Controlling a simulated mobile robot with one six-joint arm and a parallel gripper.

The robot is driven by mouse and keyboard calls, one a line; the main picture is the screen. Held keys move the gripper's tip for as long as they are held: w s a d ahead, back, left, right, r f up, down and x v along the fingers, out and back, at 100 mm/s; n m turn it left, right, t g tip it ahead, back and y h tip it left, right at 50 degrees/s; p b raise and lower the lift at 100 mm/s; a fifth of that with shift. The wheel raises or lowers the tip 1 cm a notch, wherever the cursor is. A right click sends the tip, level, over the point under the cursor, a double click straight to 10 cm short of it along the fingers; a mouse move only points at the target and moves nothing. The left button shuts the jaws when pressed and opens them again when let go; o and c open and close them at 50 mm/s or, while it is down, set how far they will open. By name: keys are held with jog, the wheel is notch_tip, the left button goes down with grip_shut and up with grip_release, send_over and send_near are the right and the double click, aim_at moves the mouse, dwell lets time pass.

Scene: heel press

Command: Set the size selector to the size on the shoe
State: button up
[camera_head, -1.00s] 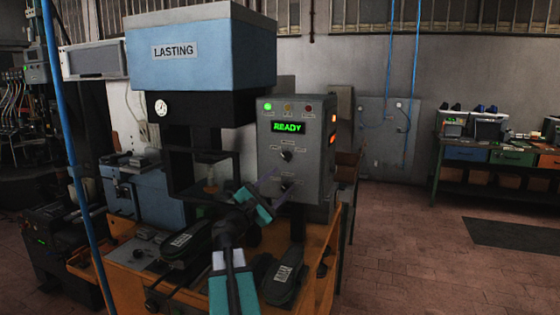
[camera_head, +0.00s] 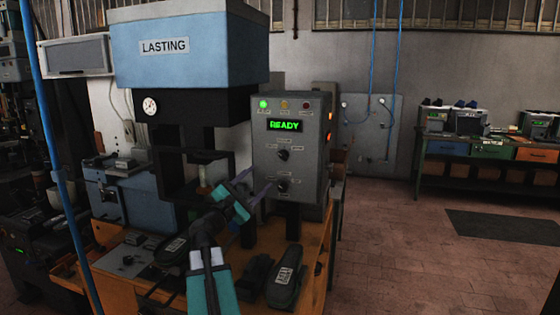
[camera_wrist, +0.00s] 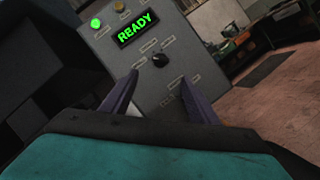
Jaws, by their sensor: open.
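The grey control box (camera_head: 262,145) shows a green READY display (camera_head: 285,126) above two dark knobs, an upper knob (camera_head: 283,155) and a lower knob (camera_head: 283,185). Their labels are too small to read. My gripper (camera_head: 261,178) is open and empty, its purple fingers pointing at the box near the lower knob; contact cannot be told. In the wrist view, the upper knob (camera_wrist: 160,60) shows just beyond the fingertips; the lower knob does not show clearly. A dark shoe-like piece with a white label (camera_head: 287,274) lies on the orange bench; its print is unreadable.
The LASTING press (camera_head: 190,60) stands left of the box, with a gauge (camera_head: 150,106). Another labelled dark piece (camera_head: 175,246) lies under it. A blue hose or pole (camera_head: 50,130) crosses the left side. Open floor (camera_head: 400,240) lies right of the orange bench (camera_head: 312,270).

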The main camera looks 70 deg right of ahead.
aim_at(282, 157)
jog(key=shift+p+x, duration=2.5)
jog(key=shift+x, duration=4.5)
jog(key=c, duration=0.9)
jog(key=shift+a+f, duration=0.1)
jog(key=shift+a, duration=0.05)
jog(key=shift+c, duration=0.8)
